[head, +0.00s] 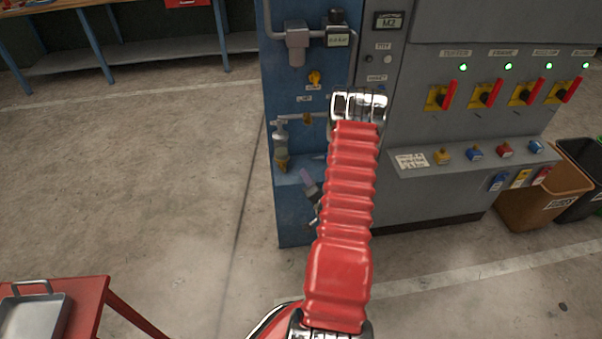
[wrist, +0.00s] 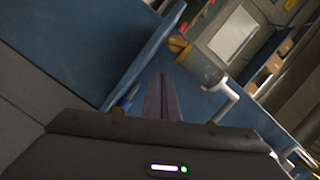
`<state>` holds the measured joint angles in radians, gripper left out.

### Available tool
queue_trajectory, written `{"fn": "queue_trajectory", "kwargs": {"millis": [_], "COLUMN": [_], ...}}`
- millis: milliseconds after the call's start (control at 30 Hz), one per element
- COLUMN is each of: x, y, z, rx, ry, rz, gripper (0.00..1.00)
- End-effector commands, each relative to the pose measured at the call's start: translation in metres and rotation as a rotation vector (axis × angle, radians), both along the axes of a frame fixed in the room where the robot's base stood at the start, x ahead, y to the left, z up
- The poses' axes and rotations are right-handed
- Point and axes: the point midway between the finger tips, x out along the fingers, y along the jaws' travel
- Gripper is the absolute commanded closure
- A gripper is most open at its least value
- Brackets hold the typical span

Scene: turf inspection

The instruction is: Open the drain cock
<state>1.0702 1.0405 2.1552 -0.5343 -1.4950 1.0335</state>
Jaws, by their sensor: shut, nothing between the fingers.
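A small bowl unit (head: 281,150) hangs from a pipe on the blue panel in the head view, and the yellow drain cock (head: 282,167) appears to be at its lower end. In the wrist view, a yellow fitting (wrist: 178,43) sits at the end of a grey cylinder (wrist: 203,68), apparently the same cock and bowl. My gripper (head: 304,173) is to the right of the cock and apart from it. Its purple fingers (wrist: 160,95) are shut and empty. My red arm hides part of the panel, and the cock's lever position is too small to tell.
A yellow valve handle (head: 315,77) and another yellow handle (head: 308,118) are on the panel nearby. A blue ledge (head: 292,179) projects below the bowl. A grey cabinet with red levers (head: 487,93) stands to the right. Open floor (head: 140,170) lies to the left.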

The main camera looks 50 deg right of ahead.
Motion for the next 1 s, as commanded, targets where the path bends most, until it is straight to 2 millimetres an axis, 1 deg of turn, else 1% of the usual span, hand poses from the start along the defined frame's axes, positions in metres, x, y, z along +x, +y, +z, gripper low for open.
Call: {"fn": "queue_trajectory", "kwargs": {"millis": [33, 200, 300, 400, 733, 867, 1000], "x": [-0.009, -0.034, -0.045, -0.051, -0.054, -0.052, -0.042], "y": [0.004, 0.018, 0.025, 0.029, 0.031, 0.031, 0.031], "z": [0.001, 0.003, 0.005, 0.006, 0.006, 0.007, 0.013], "rx": [0.001, 0.001, 0.001, 0.0, 0.0, -0.004, -0.022], "ry": [0.001, 0.0, 0.0, 0.0, 0.0, 0.003, 0.036], "rz": [-0.003, -0.003, -0.003, -0.001, 0.0, 0.002, 0.019], "gripper": [1.0, 1.0, 1.0, 1.0, 1.0, 0.92, 0.83]}}
